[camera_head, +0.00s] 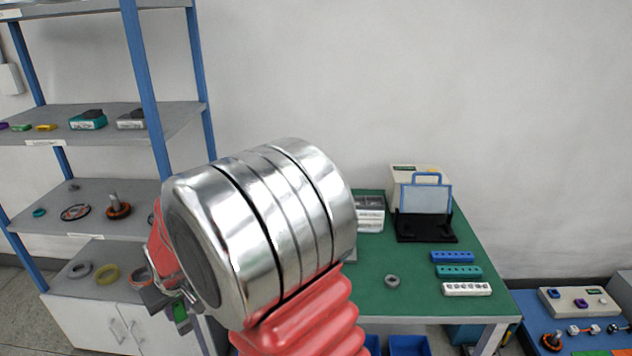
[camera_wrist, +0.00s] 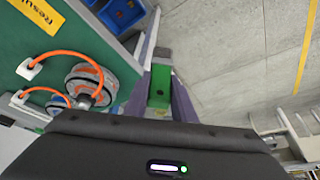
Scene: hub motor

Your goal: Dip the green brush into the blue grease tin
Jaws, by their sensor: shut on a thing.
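My gripper (camera_wrist: 158,72) is shut on a green block-like piece, which looks like the handle of the green brush (camera_wrist: 160,90). In the head view my gripper (camera_head: 172,296) is mostly hidden behind my arm, and a bit of green (camera_head: 180,313) shows just below it. The brush's bristles cannot be made out. I cannot identify the blue grease tin for certain in either view. A small blue thing (camera_wrist: 56,103) sits beside a round metal part at left in the wrist view, partly hidden.
In the wrist view, round metal parts (camera_wrist: 84,84) with orange cables sit on a green surface (camera_wrist: 60,60), near blue bins (camera_wrist: 122,14). The head view shows a shelf rack (camera_head: 180,120) and a green-topped table (camera_head: 410,285).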

